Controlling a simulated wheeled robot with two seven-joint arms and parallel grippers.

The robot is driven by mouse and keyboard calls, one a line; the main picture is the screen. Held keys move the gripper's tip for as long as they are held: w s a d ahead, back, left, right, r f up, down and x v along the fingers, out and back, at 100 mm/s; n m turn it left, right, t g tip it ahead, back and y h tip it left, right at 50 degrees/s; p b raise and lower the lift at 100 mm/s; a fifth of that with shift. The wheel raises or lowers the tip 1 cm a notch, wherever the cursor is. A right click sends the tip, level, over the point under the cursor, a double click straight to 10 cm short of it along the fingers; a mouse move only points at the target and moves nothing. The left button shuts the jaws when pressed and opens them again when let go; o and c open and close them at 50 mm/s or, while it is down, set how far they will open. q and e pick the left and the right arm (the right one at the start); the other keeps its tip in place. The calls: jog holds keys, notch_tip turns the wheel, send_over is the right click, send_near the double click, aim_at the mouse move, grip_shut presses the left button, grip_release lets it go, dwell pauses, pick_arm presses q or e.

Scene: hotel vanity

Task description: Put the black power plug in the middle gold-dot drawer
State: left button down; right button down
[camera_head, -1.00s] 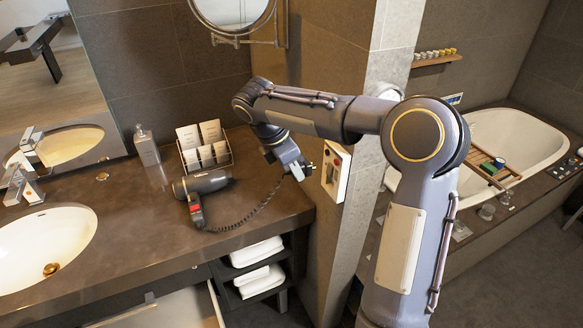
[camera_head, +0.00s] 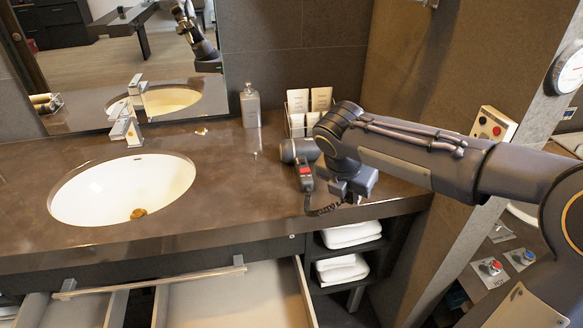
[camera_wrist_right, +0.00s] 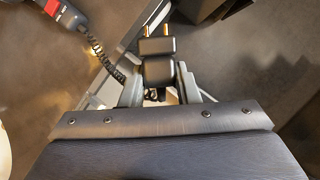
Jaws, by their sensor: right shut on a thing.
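My right gripper (camera_head: 350,197) is over the front right part of the counter, seen from behind its wrist. In the right wrist view it (camera_wrist_right: 158,90) is shut on the black power plug (camera_wrist_right: 157,72), whose two gold prongs point away from the gripper. The plug is mostly hidden by the gripper in the head view. An open drawer (camera_head: 240,300) is below the counter at the lower left, with a long handle bar (camera_head: 150,283) along it. No gold dot on its front can be made out. My left gripper is out of view.
The hair dryer (camera_head: 303,176) with its coiled cord lies beside the gripper. A card rack (camera_head: 310,105) and a soap bottle (camera_head: 250,105) stand behind it. A sink (camera_head: 120,190) is to the left. Shelves with towels (camera_head: 345,268) are below the counter. A wall box (camera_head: 492,126) is at the right.

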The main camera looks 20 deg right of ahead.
jog(key=shift+w+a+f, duration=0.15)
jog(key=shift+w+f, duration=0.15)
jog(key=shift+f, duration=0.05)
jog(key=w+d+f+p, duration=0.1)
jog(key=w+f, duration=0.2)
jog(key=w, duration=0.5)
send_near(330, 198)
jog(key=shift+w+d+f+p, duration=0.3)
jog(key=shift+d+f+p, duration=0.1)
jog(key=shift+d+f, duration=0.35)
jog(key=shift+w+d+f, duration=0.1)
jog(key=shift+w+f, duration=0.15)
jog(key=shift+f, duration=0.1)
jog(key=shift+w+f, duration=0.15)
jog(key=shift+f, duration=1.55)
jog(key=shift+f, duration=0.1)
jog(key=c, duration=1.1)
grip_release()
